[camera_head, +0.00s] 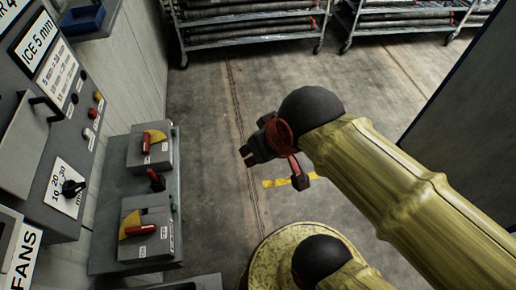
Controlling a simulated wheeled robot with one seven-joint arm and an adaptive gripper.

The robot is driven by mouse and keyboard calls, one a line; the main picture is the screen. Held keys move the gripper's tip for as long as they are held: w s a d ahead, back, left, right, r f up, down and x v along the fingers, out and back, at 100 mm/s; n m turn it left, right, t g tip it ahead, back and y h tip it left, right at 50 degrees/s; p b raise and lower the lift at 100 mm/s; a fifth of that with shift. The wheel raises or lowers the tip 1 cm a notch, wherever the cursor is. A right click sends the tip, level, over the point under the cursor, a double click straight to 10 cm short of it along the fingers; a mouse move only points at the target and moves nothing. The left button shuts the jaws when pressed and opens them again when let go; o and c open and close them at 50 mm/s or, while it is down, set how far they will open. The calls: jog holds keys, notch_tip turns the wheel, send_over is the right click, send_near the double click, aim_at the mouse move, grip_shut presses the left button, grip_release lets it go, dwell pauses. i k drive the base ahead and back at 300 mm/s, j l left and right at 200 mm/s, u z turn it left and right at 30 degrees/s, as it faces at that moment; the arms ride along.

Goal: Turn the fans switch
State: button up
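A white sign reading FANS (25,258) is at the lower left edge, partly cut off. Right of it, a grey switch box (148,250) has a red handle (141,230) beside a yellow plate. A second, similar box (160,156) with a red handle (146,143) stands farther back. The frame does not show clearly which switch the sign belongs to. My gripper (268,157) is above the floor, well right of both boxes and touching neither. It is dark with red parts, and seems empty. Its finger opening is unclear from this angle.
A grey control panel (30,112) with a black knob (73,188) and small buttons rises at the left. Racks of tubes (250,28) stand at the back. A dark panel (480,110) is at right. The middle floor is clear.

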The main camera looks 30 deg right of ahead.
aim_at(137, 222)
jog(key=k+u, duration=0.1)
jog(key=u, duration=1.25)
